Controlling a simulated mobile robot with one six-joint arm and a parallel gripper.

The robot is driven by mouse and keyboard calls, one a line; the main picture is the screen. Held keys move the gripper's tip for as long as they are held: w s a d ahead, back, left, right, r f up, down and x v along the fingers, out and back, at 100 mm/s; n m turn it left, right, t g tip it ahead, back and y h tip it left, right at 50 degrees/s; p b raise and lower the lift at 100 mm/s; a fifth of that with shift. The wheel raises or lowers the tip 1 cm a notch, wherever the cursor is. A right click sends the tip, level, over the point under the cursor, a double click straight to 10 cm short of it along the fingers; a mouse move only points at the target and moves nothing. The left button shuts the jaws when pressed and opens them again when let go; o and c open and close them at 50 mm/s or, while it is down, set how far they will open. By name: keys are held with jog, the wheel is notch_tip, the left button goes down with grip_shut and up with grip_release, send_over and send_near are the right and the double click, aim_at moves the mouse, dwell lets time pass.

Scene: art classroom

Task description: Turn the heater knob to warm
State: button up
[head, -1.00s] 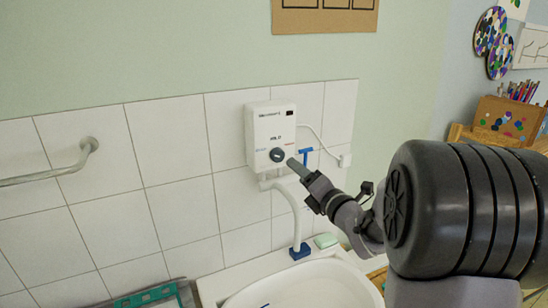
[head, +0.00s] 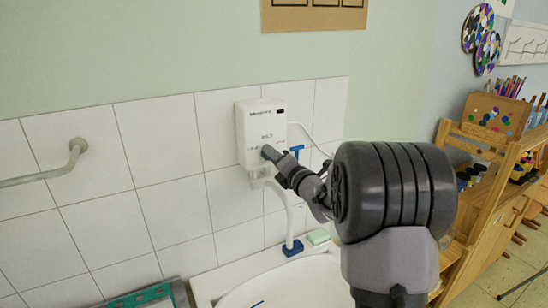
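The white heater (head: 262,118) is a box on the tiled wall above the sink, in the head view. Its dark knob, low on the front, is now hidden behind my gripper (head: 270,153). The fingertips are at the knob's place, seen from behind and to the right. I cannot tell whether they touch or hold the knob, or whether the fingers are open or shut. The knob's pointer is not visible.
The white sink (head: 285,290) lies below, with a spout and blue-based fitting (head: 292,247) and a green soap (head: 317,237). A metal rail (head: 45,175) is on the left wall. A wooden shelf (head: 490,190) stands at right.

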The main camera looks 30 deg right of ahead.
grip_shut()
